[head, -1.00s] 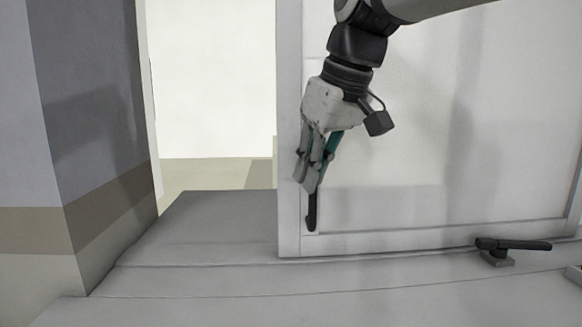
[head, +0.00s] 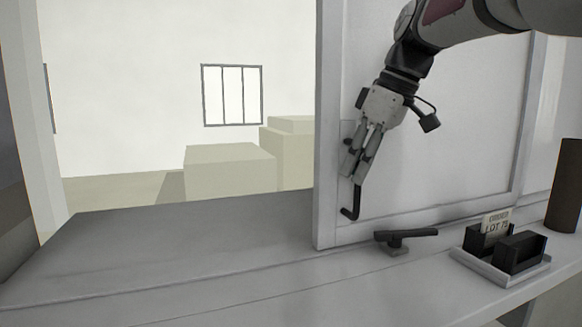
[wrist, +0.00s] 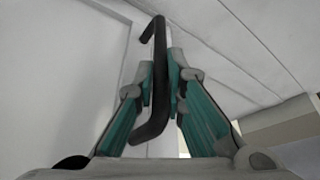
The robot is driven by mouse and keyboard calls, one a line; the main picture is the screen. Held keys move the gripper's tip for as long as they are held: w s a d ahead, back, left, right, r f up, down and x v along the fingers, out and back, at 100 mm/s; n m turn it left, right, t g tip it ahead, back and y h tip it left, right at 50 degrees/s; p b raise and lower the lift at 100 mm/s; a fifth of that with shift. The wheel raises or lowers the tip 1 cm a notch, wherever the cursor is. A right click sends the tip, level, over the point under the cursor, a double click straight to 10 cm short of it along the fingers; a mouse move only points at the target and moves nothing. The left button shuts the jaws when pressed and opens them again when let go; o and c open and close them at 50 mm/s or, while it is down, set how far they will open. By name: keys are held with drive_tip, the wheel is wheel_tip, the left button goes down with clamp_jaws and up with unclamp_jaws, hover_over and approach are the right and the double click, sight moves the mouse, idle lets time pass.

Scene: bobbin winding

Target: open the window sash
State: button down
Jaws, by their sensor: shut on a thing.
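The window sash (head: 450,110) is a pale framed panel standing at the right in the head view, with a wide opening to its left. A black bar handle (head: 352,212) is fixed near its left edge, and its lower end shows below my fingers. My gripper (head: 355,170) is shut on the handle. In the wrist view the black handle (wrist: 158,75) runs between the two teal-lined fingers of my gripper (wrist: 161,92). A black latch lever (head: 405,236) sits on the sill in front of the sash.
The grey sill (head: 190,250) is clear to the left of the sash. A small tray (head: 497,276) with black blocks and a lot card (head: 495,222) stands at the right, near a brown cylinder (head: 566,190). Pale boxes (head: 230,168) show beyond the opening.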

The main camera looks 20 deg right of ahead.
drive_tip(key=shift+d, duration=0.35)
drive_tip(key=c, duration=1.6)
unclamp_jaws()
drive_tip(key=shift+c, duration=0.2)
drive_tip(key=shift+r, duration=0.15)
drive_tip(key=v, duration=1.1)
drive_tip(key=shift+s+r, duration=0.25)
drive_tip(key=shift+r, duration=0.1)
drive_tip(key=s+a+f+m+h+p, duration=0.1)
drive_tip(key=s+a+f+m+p, duration=0.1)
drive_tip(key=s+f, duration=0.5)
drive_tip(key=s+a+f+m+t+h+p, duration=0.1)
drive_tip(key=s+a+f+m+p, duration=0.1)
drive_tip(key=s+a+f, duration=0.3)
drive_tip(key=s+a+f+m+t+p, duration=0.1)
drive_tip(key=s+a+f+m, duration=0.2)
drive_tip(key=s+f, duration=0.6)
drive_tip(key=shift+s+a+h+p, duration=0.4)
drive_tip(key=shift+s+a, duration=0.35)
drive_tip(key=shift+s, duration=0.4)
